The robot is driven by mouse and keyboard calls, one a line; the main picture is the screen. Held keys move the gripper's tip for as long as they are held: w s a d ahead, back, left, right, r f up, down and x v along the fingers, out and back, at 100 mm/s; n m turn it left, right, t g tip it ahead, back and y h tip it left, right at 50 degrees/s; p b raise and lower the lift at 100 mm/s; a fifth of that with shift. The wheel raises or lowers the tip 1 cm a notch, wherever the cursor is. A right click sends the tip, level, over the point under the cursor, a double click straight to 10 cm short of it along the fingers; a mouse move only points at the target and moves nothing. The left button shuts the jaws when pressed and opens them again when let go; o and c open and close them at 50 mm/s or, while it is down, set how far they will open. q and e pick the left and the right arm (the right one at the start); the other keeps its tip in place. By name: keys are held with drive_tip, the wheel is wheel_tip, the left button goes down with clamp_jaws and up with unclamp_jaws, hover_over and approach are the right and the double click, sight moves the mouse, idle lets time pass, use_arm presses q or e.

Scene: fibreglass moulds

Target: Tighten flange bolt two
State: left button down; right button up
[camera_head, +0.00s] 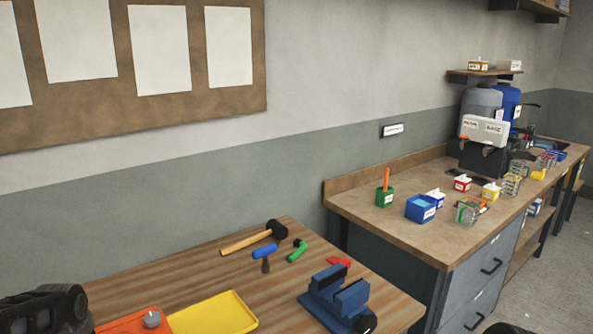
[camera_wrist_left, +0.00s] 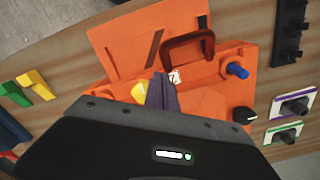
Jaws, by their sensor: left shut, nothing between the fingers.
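In the left wrist view an orange mould (camera_wrist_left: 205,102) lies on the wooden bench, with a flat orange panel (camera_wrist_left: 130,45) beside it. A blue bolt-like knob (camera_wrist_left: 237,70) and a black knob (camera_wrist_left: 245,116) stand on its right side. A yellow piece (camera_wrist_left: 139,91) is at its left, partly behind my fingers. My left gripper (camera_wrist_left: 163,82) is shut and empty, with its dark fingers over the mould; I cannot tell whether they touch it. In the head view only an orange corner (camera_head: 125,324) with a grey knob (camera_head: 152,318) shows. Which bolt is number two is not readable.
A dark red clamp (camera_wrist_left: 188,48) arches by the mould's edge. Purple-edged (camera_wrist_left: 292,106) and green-edged (camera_wrist_left: 284,136) blocks sit to the right. A yellow tray (camera_head: 213,315), blue vise (camera_head: 338,302) and mallet (camera_head: 255,238) are on the bench. A second counter (camera_head: 410,225) holds small boxes.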

use_arm(q)
wheel_tip(320, 180, up, 5)
drive_tip(key=p, duration=0.3)
drive_tip(key=d, duration=0.2)
drive_tip(key=w+d+r, duration=0.1)
drive_tip(key=shift+d, duration=0.2)
drive_tip(key=shift+f, duration=0.15)
idle(0.3)
wheel_tip(320, 180, down, 5)
drive_tip(key=b, duration=0.4)
drive_tip(key=shift+f+b, duration=0.8)
drive_tip(key=shift+f, duration=0.15)
